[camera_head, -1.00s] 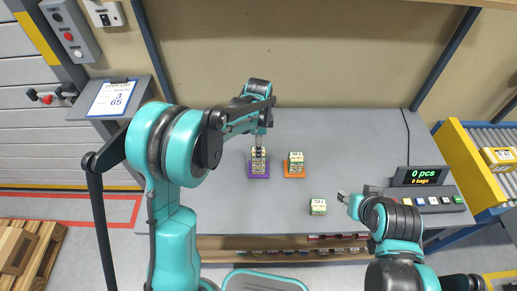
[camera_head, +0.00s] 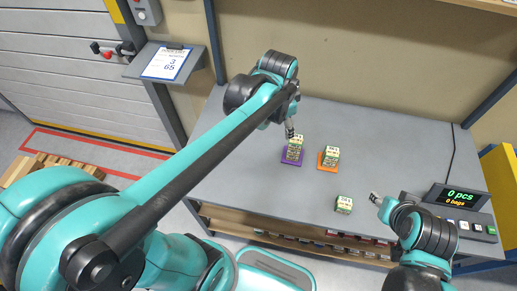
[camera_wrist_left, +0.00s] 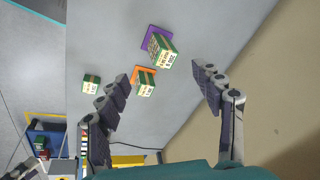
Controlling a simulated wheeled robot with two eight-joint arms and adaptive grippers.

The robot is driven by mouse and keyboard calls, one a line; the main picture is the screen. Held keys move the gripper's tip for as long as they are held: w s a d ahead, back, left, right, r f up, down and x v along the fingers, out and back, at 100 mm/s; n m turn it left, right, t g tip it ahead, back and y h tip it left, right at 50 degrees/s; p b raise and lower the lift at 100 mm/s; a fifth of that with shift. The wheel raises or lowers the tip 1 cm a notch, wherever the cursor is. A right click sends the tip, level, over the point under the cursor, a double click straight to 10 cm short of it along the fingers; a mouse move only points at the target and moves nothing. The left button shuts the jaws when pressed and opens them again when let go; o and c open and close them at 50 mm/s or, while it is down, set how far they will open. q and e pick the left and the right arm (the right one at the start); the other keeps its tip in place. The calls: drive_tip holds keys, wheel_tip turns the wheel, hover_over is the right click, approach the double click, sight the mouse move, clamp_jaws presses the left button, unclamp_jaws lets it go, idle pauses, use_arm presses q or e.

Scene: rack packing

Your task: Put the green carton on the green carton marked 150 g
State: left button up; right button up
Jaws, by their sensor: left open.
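A stack of green-and-cream cartons (camera_head: 294,149) stands upright on a purple pad (camera_head: 287,162) on the table; it shows in the left wrist view (camera_wrist_left: 160,49). Another green carton or short stack (camera_head: 330,154) stands on an orange pad (camera_head: 327,168), just right of it. A loose green carton (camera_head: 344,204) sits on the bare table nearer the front. The weight marks are too small to read surely. My left gripper (camera_head: 290,132) is open and empty, just behind and above the purple-pad stack, apart from it. My right gripper (camera_head: 376,198) is right of the loose carton; its fingers are too small to judge.
A counter display (camera_head: 459,197) stands at the table's right side. A clipboard (camera_head: 167,64) rests on a side stand at the left. A shelf with small items (camera_head: 320,241) runs below the front edge. The table between pads and left edge is clear.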

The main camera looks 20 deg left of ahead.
use_arm(q)
drive_tip(key=s+a+f+n+t, duration=0.1)
drive_tip(key=s+n+t, duration=0.3)
drive_tip(key=s+n, duration=0.4)
drive_tip(key=s+a, duration=0.1)
drive_tip(key=s, duration=0.3)
drive_tip(key=shift+a+f+n, duration=0.2)
drive_tip(key=shift+a+n, duration=0.2)
